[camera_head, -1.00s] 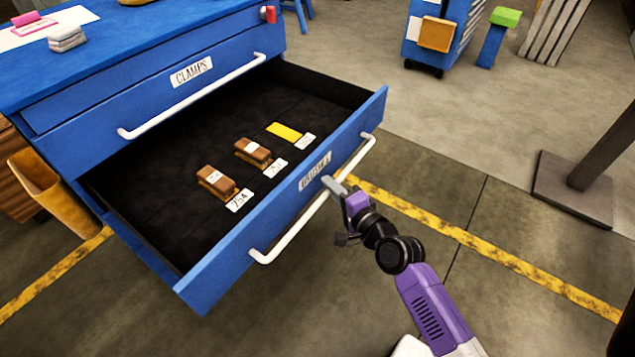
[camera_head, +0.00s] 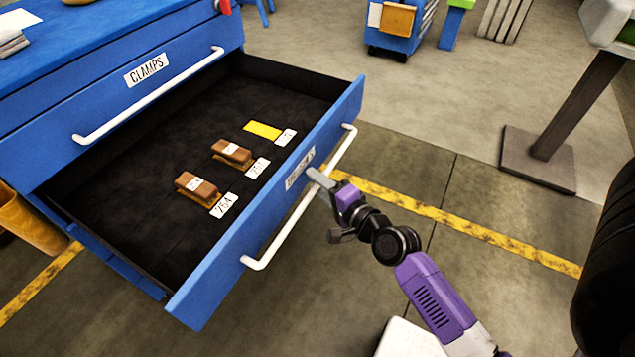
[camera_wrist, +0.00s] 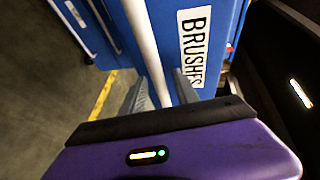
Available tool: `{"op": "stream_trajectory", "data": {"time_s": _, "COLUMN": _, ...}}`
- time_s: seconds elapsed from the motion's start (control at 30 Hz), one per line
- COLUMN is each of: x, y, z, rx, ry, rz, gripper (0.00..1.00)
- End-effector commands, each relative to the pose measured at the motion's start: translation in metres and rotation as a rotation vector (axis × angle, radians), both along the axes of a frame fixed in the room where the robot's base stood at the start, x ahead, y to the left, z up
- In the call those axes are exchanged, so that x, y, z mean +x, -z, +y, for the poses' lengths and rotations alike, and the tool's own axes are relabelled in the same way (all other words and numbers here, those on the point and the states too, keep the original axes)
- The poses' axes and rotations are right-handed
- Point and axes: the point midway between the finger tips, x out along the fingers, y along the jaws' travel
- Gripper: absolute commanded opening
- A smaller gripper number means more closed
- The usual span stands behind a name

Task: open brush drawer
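The brush drawer (camera_head: 235,245) is blue with a dark lining and is pulled well out of the cabinet. Its front label reads BRUSHES in the wrist view (camera_wrist: 194,45). Its white bar handle (camera_head: 285,228) runs along the front; it also shows in the wrist view (camera_wrist: 143,35). My gripper (camera_head: 322,184) is at the handle's middle, near the label. In the wrist view its grey fingers (camera_wrist: 162,92) lie on both sides of the bar and appear shut on it. The exact contact is partly hidden.
Inside the drawer lie two brown brushes (camera_head: 197,188) (camera_head: 232,152), a yellow piece (camera_head: 263,130) and white tags. The closed CLAMPS drawer (camera_head: 120,95) is above. A dark post on a base (camera_head: 538,158) stands right. Floor in front is clear, with a yellow line (camera_head: 460,222).

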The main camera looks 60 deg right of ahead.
Motion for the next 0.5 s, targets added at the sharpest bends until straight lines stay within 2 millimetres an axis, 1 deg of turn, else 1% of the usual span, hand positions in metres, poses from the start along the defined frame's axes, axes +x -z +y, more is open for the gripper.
{"op": "stream_trajectory", "data": {"time_s": 0.3, "x": -0.002, "y": -0.001, "z": 0.001, "rx": -0.001, "ry": 0.001, "rz": -0.001, "gripper": 0.36}}
{"op": "stream_trajectory", "data": {"time_s": 0.37, "x": -0.006, "y": -0.001, "z": 0.002, "rx": -0.001, "ry": 0.001, "rz": 0.000, "gripper": 0.36}}
{"op": "stream_trajectory", "data": {"time_s": 0.5, "x": -0.022, "y": -0.004, "z": 0.009, "rx": 0.000, "ry": 0.000, "rz": 0.001, "gripper": 0.36}}
